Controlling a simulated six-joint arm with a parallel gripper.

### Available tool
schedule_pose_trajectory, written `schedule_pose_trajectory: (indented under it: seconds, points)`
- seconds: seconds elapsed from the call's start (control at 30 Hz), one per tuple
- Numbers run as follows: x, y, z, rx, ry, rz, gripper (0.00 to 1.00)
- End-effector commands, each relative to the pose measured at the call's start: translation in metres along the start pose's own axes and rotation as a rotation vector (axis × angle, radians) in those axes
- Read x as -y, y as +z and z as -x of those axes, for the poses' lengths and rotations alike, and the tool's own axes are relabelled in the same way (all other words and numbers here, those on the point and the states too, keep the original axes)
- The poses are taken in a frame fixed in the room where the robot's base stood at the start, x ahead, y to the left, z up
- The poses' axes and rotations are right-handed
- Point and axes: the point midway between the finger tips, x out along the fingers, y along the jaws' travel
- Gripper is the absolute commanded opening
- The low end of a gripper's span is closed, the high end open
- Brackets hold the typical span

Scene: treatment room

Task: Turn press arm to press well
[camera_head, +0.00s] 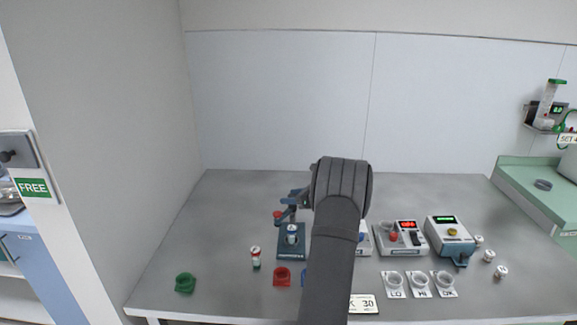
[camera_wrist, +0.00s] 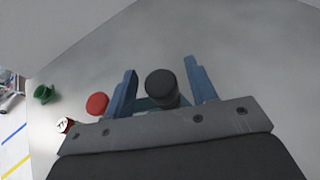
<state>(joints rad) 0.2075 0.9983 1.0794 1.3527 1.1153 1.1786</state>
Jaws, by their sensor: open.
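The press (camera_head: 290,252) is a dark teal stand on the bench, left of my arm in the head view. A small vial (camera_head: 291,233) stands upright at its well. Its press arm (camera_head: 286,210) ends in a red knob (camera_head: 277,214) that points left. In the wrist view, my gripper (camera_wrist: 161,70) is open, its two blue fingers on either side of a dark round post top (camera_wrist: 161,84). I cannot tell if they touch it. A red rounded end, probably the knob (camera_wrist: 97,103), lies just outside the left finger. My forearm hides part of the press surroundings.
A green cup (camera_head: 185,283), a vial (camera_head: 255,258) and a red cup (camera_head: 282,276) stand in front and left. Devices (camera_head: 400,238) (camera_head: 450,240), labelled cups (camera_head: 419,283) and several vials stand right. The bench's back left is clear.

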Motion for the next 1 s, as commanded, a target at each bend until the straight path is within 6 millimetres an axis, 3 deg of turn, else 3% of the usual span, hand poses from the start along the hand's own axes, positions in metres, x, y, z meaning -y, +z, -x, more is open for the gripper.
schedule_pose_trajectory:
  seconds: [0.1,0.9,0.97,1.0]
  points:
    - [-0.001,0.001,0.001,-0.001,-0.089,-0.038,0.52]
    - [-0.012,0.001,0.166,0.001,-0.081,-0.032,0.52]
    - [-0.013,0.0,0.178,0.001,-0.081,-0.032,0.52]
    - [-0.018,0.006,0.168,-0.027,-0.056,-0.011,0.52]
